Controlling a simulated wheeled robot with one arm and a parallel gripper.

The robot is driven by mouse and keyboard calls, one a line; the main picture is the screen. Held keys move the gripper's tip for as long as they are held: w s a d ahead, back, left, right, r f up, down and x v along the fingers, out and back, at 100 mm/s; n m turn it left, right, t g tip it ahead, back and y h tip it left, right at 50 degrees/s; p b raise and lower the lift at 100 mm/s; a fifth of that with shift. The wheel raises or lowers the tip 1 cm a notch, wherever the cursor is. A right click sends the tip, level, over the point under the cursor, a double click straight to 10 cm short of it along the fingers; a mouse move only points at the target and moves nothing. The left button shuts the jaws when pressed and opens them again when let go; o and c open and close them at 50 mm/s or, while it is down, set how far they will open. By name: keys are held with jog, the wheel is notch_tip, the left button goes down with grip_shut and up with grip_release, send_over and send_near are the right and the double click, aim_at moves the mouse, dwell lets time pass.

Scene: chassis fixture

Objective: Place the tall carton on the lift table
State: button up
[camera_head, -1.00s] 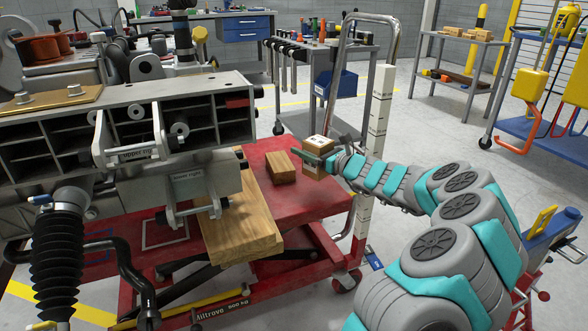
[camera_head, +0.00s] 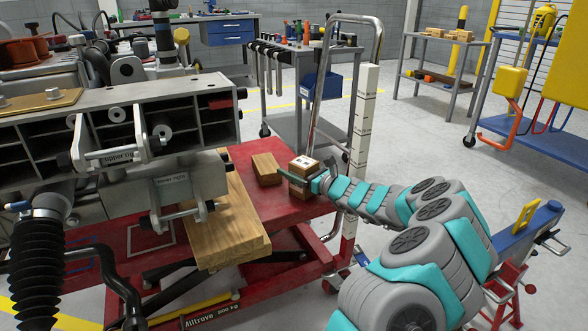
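The tall carton (camera_head: 299,187) is a small brown box with a white label on top, upright over the right rear part of the red lift table (camera_head: 285,212). My gripper (camera_head: 300,175) reaches in from the right, with one dark green finger across the carton's front face. The gripper seems shut on the carton; the far finger is mostly hidden. The carton's base is at or very near the table top; I cannot tell whether it touches.
A wooden block (camera_head: 265,169) stands on the lift table just left of the carton. A long wooden board (camera_head: 228,228) lies further left, under the grey chassis (camera_head: 120,115). The table's upright handle (camera_head: 377,50) rises behind my gripper. A grey tool cart (camera_head: 290,115) stands behind.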

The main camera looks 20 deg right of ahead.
jog(key=shift+o, duration=0.8)
jog(key=shift+r, duration=0.15)
jog(key=v, duration=1.2)
jog(key=shift+s, duration=0.15)
